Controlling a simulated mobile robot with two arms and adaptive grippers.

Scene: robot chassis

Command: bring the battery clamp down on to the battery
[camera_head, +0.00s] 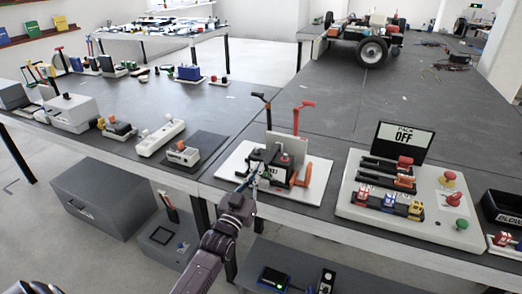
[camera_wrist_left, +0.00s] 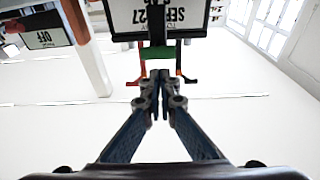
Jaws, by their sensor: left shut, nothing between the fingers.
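The battery (camera_head: 285,161) looks like a dark box with a white label, standing on a white board on the bench. Its label also shows upside down in the left wrist view (camera_wrist_left: 185,17). A green grip bar (camera_wrist_left: 158,52), seemingly of the battery clamp, crosses in front of the label, with a red and a black hooked piece at its sides. My left gripper (camera_head: 254,172) is at the battery's near left side. In the left wrist view its fingertips (camera_wrist_left: 160,76) are shut together, empty, just short of the green bar; contact cannot be told. My right gripper is out of view.
A red lever (camera_head: 302,112) and a black lever (camera_head: 264,108) rise behind the battery. An orange handle (camera_head: 301,176) stands on its right. A switch panel (camera_head: 408,222) is further right, a small orange-topped device (camera_head: 182,153) to the left. Bare bench lies behind.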

